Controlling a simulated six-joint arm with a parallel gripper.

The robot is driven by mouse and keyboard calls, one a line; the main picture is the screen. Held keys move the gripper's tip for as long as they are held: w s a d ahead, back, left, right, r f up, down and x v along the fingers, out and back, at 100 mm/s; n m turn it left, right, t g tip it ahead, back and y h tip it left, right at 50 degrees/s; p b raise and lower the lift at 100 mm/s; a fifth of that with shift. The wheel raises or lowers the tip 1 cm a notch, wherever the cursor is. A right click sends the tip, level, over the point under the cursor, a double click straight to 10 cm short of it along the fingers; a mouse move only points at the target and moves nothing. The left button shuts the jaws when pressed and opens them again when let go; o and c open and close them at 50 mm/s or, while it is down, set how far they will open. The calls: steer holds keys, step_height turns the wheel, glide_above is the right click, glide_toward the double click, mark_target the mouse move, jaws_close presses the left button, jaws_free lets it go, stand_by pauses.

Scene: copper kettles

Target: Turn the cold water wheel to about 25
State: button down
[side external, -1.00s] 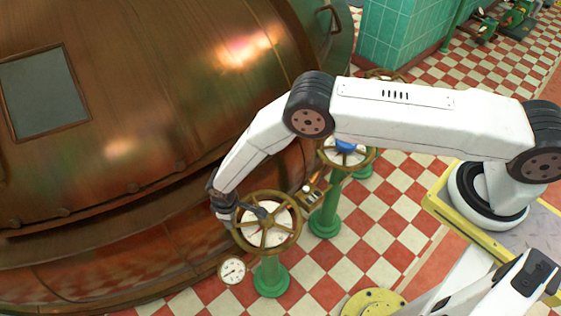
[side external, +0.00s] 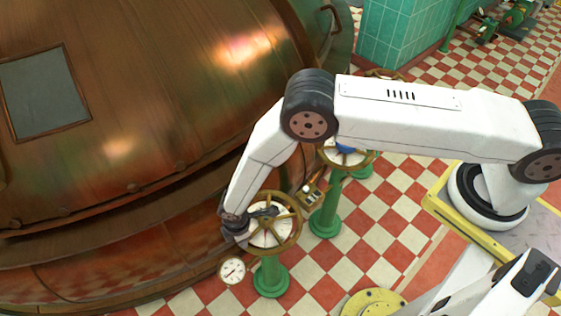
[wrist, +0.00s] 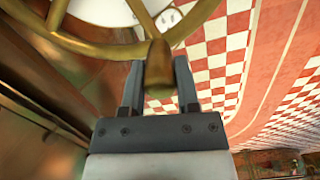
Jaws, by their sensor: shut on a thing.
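A brass hand wheel (side external: 297,232) with a white dial face stands on a green pedestal (side external: 271,278) in front of the copper kettle. My gripper (side external: 246,220) is at the left side of this wheel's rim. In the wrist view, my gripper (wrist: 160,85) has its two fingers on either side of a brass knob (wrist: 159,70) at the wheel's rim (wrist: 95,48) and is shut on it. A second brass wheel (side external: 367,163) with a blue hub stands farther back. The dial's numbers are too small to read, and I see no label naming the wheel.
The copper kettle (side external: 150,90) fills the left, close beside my gripper. A round white gauge (side external: 232,270) sits low, left of the pedestal. A small brass fitting (side external: 309,195) stands between the two wheels.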

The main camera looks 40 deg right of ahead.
steer(key=shift+s, duration=0.2)
steer(key=shift+c, duration=1.8)
jaws_free()
steer(key=shift+r, duration=0.1)
steer(key=shift+r, duration=3.85)
